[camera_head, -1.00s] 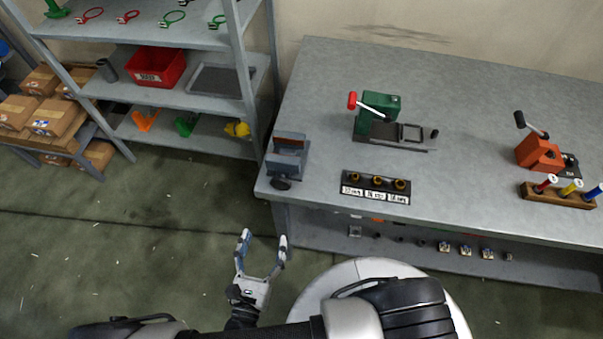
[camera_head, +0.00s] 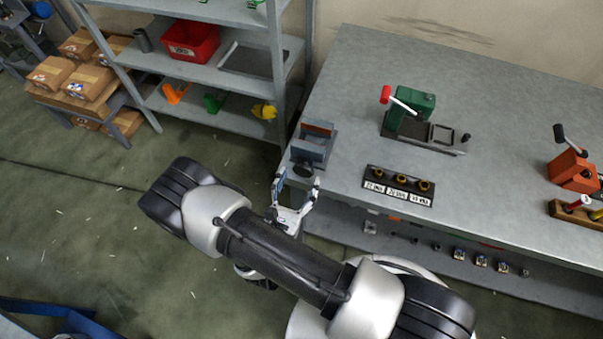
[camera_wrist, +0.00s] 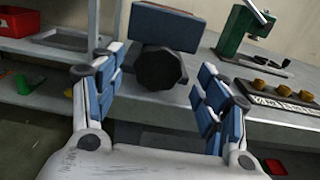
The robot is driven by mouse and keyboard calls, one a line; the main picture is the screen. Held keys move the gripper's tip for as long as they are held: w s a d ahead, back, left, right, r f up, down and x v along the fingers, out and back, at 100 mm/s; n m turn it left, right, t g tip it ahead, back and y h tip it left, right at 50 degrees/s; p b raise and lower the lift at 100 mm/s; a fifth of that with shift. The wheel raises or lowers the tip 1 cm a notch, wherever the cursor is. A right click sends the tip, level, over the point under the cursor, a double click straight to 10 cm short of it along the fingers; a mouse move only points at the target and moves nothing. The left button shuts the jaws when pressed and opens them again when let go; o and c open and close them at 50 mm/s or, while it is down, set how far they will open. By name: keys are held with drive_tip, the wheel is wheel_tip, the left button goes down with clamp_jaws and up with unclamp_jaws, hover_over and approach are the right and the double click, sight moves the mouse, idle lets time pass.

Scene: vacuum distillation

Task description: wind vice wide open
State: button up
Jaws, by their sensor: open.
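The vice (camera_head: 314,146) is a small blue-grey block with a brownish jaw face, at the left front corner of the grey workbench. Its dark round knob (camera_head: 302,171) faces the bench's front edge. In the wrist view the vice body (camera_wrist: 166,26) is at the top middle, with the lobed black knob (camera_wrist: 160,68) below it. My gripper (camera_head: 297,178) is open and empty, just in front of the knob. In the wrist view the knob lies beyond and between the two blue-padded fingers, apparently apart from them. How far the jaws of the vice stand apart cannot be told clearly.
On the workbench (camera_head: 350,85) stand a green press (camera_head: 408,112), a labelled block with several brass pieces (camera_head: 400,184) and an orange lever tool (camera_head: 572,170). A shelf rack with a red bin (camera_head: 190,41) stands behind left. A lower shelf runs under the bench.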

sight(303, 171)
drive_tip(key=shift+x, duration=1.5)
drive_tip(key=c, duration=1)
drive_tip(key=shift+a+n, duration=0.1)
drive_tip(key=shift+n, duration=1.5)
drive_tip(key=shift+c, duration=0.2)
drive_tip(key=o, duration=1)
drive_tip(key=shift+o, duration=0.2)
